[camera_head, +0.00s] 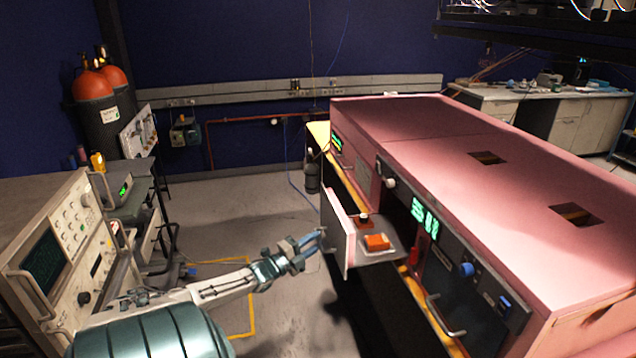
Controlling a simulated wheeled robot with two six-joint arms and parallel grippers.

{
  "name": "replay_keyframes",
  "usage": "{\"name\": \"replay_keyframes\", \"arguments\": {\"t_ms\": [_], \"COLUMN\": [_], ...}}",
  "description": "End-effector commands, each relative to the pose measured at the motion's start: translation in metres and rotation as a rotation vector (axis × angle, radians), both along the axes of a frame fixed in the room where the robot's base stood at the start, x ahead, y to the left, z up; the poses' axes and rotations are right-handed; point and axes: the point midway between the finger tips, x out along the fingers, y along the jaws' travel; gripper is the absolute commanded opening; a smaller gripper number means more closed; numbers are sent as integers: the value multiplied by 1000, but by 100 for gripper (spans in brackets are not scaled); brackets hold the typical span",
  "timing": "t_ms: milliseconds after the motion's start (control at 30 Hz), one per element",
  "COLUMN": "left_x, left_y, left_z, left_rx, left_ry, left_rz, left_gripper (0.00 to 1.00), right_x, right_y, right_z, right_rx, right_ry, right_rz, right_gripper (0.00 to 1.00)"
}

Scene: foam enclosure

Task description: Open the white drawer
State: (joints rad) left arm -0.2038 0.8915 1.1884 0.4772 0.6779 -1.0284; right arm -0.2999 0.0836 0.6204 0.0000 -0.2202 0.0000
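The white drawer (337,229) stands pulled out from the front of a pink-topped cabinet. Its tray is exposed and holds an orange block (377,242) and a smaller reddish piece (364,220). My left gripper (322,238) is at the outer face of the drawer's front panel, with its fingertips at or very near it. Its fingers are small and seen from behind, so I cannot tell whether they close on a handle. My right gripper is not in view.
The pink cabinet (490,170) fills the right side, with knobs, green displays and a metal handle (446,316) on its front. A beige oscilloscope (62,255) stands at left. Gas cylinders (100,100) stand behind it. Grey floor (235,215) between them is open.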

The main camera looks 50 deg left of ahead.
Motion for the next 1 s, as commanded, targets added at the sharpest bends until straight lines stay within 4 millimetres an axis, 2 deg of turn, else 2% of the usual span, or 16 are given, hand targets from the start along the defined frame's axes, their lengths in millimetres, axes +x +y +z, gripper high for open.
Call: {"name": "replay_keyframes", "arguments": {"t_ms": [300,500,700,1000], "left_x": [-55,-78,-86,-86], "left_y": [-1,-1,-1,-1], "left_z": [-10,-14,-15,-15], "left_rx": [0,1,0,0], "left_ry": [5,4,1,1], "left_rz": [-1,0,0,1], "left_gripper": [32,32,32,32], "right_x": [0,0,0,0], "right_y": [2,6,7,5], "right_z": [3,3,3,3], "right_rx": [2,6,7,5], "right_ry": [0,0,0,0], "right_rz": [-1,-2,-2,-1], "right_gripper": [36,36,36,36]}}
